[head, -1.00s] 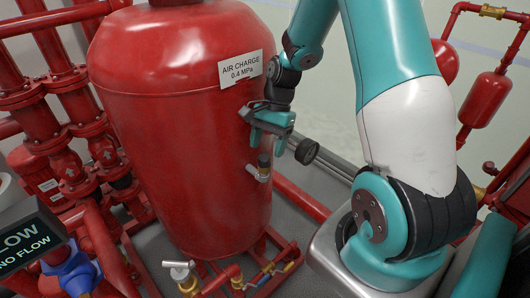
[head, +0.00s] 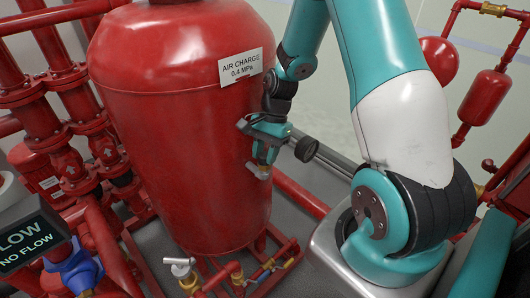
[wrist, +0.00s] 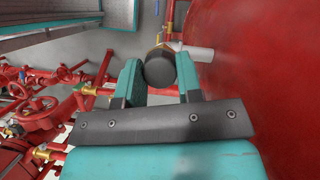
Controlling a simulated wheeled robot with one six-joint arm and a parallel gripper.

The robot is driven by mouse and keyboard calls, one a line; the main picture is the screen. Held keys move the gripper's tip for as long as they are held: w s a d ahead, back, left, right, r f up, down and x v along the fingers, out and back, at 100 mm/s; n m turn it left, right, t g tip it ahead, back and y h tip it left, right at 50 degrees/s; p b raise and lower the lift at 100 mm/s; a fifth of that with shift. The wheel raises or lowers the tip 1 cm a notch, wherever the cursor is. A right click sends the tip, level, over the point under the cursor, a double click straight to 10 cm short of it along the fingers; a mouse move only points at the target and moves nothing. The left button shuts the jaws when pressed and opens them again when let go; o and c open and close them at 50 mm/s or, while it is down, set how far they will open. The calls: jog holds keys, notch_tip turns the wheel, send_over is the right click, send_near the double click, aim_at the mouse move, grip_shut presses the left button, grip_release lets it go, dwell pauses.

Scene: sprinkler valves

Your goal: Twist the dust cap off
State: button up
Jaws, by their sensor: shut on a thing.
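The dust cap (wrist: 160,68) is a dark, round cap in the upper middle of the wrist view. It sits on a small brass valve (head: 262,166) on the right side of the big red tank (head: 180,130). My gripper (head: 265,152) is down at this valve in the head view. In the wrist view its two teal fingers (wrist: 158,80) stand on either side of the cap and are shut on it. In the head view the fingers hide the cap. A pale side outlet (wrist: 197,53) sticks out behind the cap in the wrist view.
The tank wall stands close beside my gripper and carries an "AIR CHARGE 0.4 MPa" label (head: 241,67). Red pipes and valves (head: 65,135) crowd the left. Low pipes with brass fittings (head: 270,270) run along the floor. Open floor shows behind my arm.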

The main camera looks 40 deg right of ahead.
jog(key=p, duration=0.3)
jog(key=shift+r, duration=0.4)
jog(key=shift+f+p, duration=0.15)
jog(key=shift+p, duration=0.8)
jog(key=shift+w+f+n+g, duration=0.1)
jog(key=shift+f+n+g, duration=0.2)
jog(key=shift+n, duration=0.4)
jog(key=shift+n+b, duration=0.3)
jog(key=shift+n, duration=0.3)
jog(key=o, duration=1)
jog(key=shift+r, duration=0.1)
